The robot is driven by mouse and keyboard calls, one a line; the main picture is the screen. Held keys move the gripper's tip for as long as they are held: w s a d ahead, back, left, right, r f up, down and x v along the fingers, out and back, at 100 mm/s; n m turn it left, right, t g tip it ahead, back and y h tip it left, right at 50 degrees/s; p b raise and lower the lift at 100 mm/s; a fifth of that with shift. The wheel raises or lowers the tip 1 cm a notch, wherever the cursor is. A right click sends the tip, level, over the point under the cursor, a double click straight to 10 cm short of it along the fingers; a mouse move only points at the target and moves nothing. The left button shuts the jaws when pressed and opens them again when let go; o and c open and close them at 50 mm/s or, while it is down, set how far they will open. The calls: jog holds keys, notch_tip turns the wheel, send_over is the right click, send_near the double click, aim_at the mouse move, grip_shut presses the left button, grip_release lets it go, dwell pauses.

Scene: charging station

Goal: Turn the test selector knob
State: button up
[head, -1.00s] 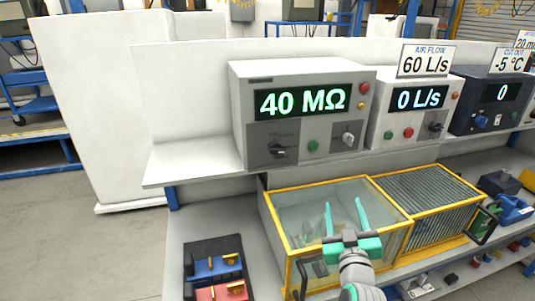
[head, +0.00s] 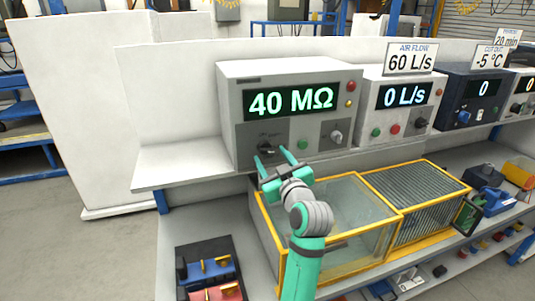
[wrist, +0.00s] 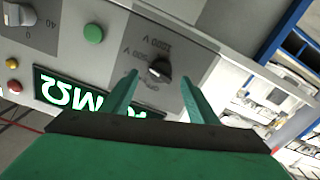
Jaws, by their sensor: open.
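The test selector knob (head: 267,149) is a dark knob on the lower left of the grey front panel of the "40 MΩ" tester (head: 304,92). In the wrist view the knob (wrist: 160,70) shows upside down, with voltage markings including "1000 V" around it. My gripper (head: 272,160) is open and empty, its two green fingers pointing at the panel just in front of the knob. In the wrist view the knob appears between the fingertips of my gripper (wrist: 158,82). I cannot tell how large the remaining gap is.
A green button (head: 302,144) and a second knob (head: 336,136) sit to the right on the same panel. The shelf (head: 180,165) is bare left of the tester. A yellow-framed glass tank (head: 345,215) stands below. An air flow unit (head: 400,105) stands to the right.

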aim_at(268, 152)
jog(key=shift+x, duration=1.7)
jog(key=c, duration=1)
jog(key=shift+c, duration=0.2)
jog(key=m, duration=0.4)
jog(key=shift+m, duration=0.4)
jog(key=shift+d+m, duration=0.1)
jog(key=shift+m, duration=2.4)
